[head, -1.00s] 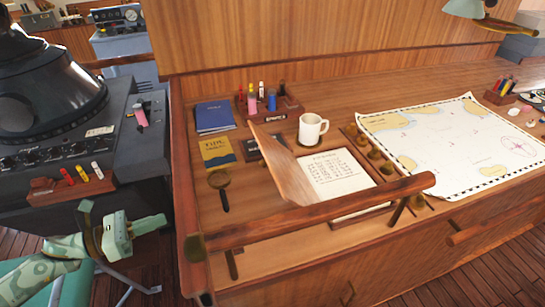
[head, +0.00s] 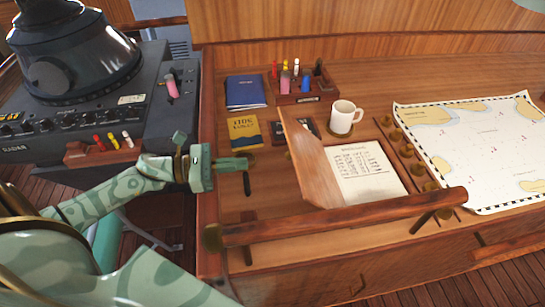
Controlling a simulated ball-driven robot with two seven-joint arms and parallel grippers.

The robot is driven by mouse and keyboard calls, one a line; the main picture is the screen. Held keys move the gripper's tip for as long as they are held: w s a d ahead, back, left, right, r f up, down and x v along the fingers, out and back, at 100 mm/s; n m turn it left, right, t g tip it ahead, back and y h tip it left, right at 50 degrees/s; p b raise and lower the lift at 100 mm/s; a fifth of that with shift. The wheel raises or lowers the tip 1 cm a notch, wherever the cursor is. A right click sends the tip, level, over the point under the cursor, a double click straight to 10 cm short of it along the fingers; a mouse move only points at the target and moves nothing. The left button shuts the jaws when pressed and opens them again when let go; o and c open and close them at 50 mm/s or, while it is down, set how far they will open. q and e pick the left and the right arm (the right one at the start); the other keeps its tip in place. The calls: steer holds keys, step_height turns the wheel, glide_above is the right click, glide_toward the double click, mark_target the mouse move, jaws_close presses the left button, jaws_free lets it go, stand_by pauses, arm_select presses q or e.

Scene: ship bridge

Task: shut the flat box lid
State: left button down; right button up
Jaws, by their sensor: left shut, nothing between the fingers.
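The flat box (head: 397,172) lies on the wooden desk with a sheet of written paper inside it. Its wooden lid (head: 314,172) stands open, tilted up along the box's left side. My left gripper (head: 254,163) is shut and empty. It points right from the left edge of the desk, to the left of the lid and apart from it, over the magnifying glass, whose lens it hides. My right gripper is not in view.
A wooden rail (head: 345,217) runs along the desk's front edge. A white mug (head: 345,116) stands behind the box. Blue (head: 246,92) and yellow (head: 245,132) books lie behind my left gripper. A chart (head: 480,150) covers the right side.

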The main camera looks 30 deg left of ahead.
mark_target(289, 159)
arm_select(q)
steer(key=p+x, duration=0.1)
steer(key=x, duration=0.8)
steer(key=shift+p, duration=0.3)
steer(key=shift+r, duration=0.1)
